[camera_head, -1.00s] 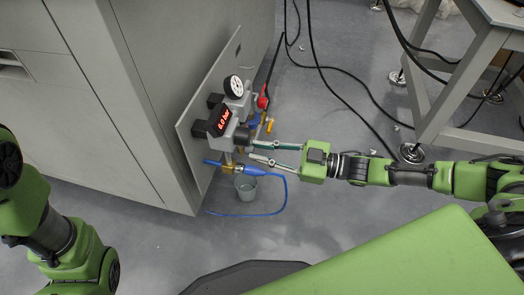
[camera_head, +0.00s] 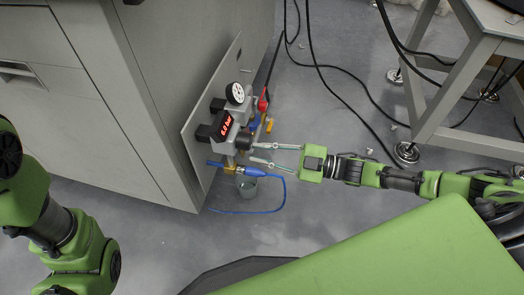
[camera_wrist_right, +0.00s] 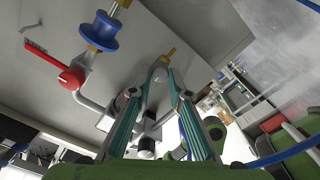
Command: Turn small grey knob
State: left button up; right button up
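In the head view, a pressure unit with a lit red "bar" display (camera_head: 224,126) is fixed to a grey panel. A dark round knob (camera_head: 244,140) sticks out beside the display. My right gripper (camera_head: 252,153) comes in from the right, its two fingers apart, with the tips just below and right of that knob. In the right wrist view, a small grey round part (camera_wrist_right: 160,75) shows between or just beyond the fingertips; I cannot tell whether they touch it. My left arm is at the left edge; its gripper is not in view.
A white round gauge (camera_head: 236,93) sits above the display. A red valve handle (camera_head: 263,103) is behind it. Black cables cross the floor. A table frame (camera_head: 440,100) stands right.

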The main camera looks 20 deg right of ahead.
jog(key=o, duration=0.4)
jog(key=v, duration=1.2)
